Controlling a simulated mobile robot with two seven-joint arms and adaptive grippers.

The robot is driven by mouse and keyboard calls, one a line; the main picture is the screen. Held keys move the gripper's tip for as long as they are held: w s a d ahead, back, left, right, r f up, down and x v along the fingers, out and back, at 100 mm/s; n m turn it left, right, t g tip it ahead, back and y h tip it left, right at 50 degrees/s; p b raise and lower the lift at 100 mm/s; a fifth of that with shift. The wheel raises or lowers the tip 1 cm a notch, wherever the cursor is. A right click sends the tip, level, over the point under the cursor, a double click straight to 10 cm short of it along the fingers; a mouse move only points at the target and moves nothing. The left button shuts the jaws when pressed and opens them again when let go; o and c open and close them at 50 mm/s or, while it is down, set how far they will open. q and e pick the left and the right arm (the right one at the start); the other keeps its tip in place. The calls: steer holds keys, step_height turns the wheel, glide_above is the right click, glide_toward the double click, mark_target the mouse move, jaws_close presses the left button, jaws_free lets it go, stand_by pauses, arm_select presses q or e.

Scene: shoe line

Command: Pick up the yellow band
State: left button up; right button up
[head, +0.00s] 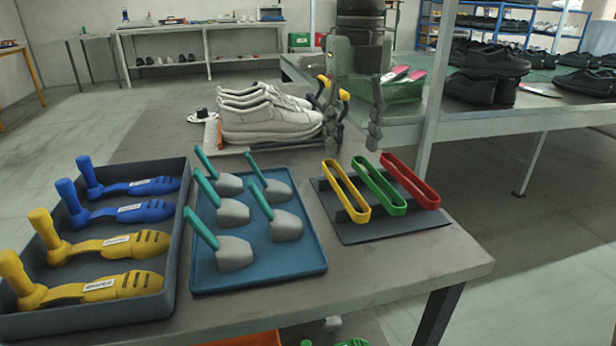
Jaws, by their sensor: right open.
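The yellow band (359,216) is a long loop resting tilted on a dark grey holder (360,235) on the table, leftmost of three bands. The green band (393,208) is in the middle and the red band (427,200) on the right. My right gripper (354,140) comes down from the top with its fingers spread wide, open and empty. In the picture it is just above and behind the bands, apart from them. My left gripper is not in view.
White shoes (265,118) stand behind, left of my right gripper. A teal tray (312,262) with grey pieces with teal handles and a dark tray (172,262) with blue and yellow shoe forms fill the left. Table right and front of the holder is clear.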

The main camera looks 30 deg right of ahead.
mark_target(344, 175)
steer(key=f, duration=0.5)
steer(key=w+f, duration=0.1)
steer(key=f, duration=0.1)
steer(key=shift+a+f, duration=0.15)
steer(key=shift+f, duration=0.25)
steer(key=c, duration=0.9)
